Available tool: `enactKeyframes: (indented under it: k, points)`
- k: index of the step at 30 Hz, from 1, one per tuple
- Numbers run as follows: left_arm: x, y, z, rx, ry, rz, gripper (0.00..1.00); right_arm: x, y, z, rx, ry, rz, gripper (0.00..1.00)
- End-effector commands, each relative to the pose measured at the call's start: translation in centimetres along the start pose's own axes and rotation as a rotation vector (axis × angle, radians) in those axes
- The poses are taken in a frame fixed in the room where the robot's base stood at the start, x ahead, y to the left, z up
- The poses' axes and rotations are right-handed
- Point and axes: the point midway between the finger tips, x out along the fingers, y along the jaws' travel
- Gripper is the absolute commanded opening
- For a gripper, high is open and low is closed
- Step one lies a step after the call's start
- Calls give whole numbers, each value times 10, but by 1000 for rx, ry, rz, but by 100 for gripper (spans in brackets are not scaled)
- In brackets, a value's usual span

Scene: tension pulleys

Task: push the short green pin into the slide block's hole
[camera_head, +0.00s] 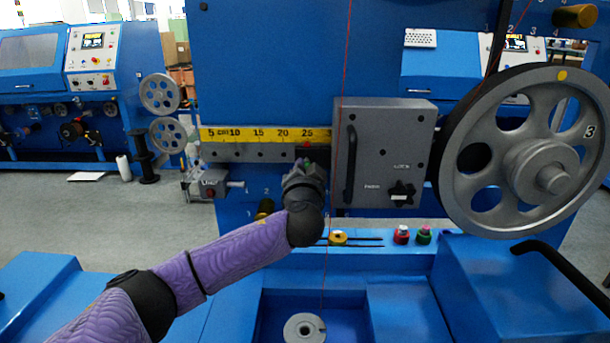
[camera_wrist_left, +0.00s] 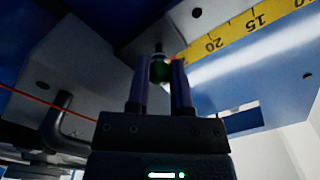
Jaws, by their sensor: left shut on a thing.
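In the left wrist view the gripper (camera_wrist_left: 160,66) is shut on the short green pin (camera_wrist_left: 159,72). I cannot tell whether the tip touches the metal, and I cannot make out the hole. My right gripper is not in view.
A yellow scale (camera_head: 240,134) runs along the grey rail. A large spoked wheel (camera_head: 530,150) stands at right. Yellow (camera_head: 338,238), red (camera_head: 402,235) and green (camera_head: 424,236) knobbed pieces stand on the blue ledge below. A thin red line runs down past the gripper. A grey disc (camera_head: 304,328) lies in front.

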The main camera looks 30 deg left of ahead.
Motion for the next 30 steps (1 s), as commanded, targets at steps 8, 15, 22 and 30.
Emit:
enactKeyframes:
  k: [8,15,22,30]
  points:
    - [10,1,0,-1,0,0,0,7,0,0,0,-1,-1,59]
    - [16,1,0,-1,0,0,0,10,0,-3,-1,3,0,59]
    - [16,0,0,-1,0,0,0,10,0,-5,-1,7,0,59]
    - [20,1,0,-1,0,0,0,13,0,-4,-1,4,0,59]
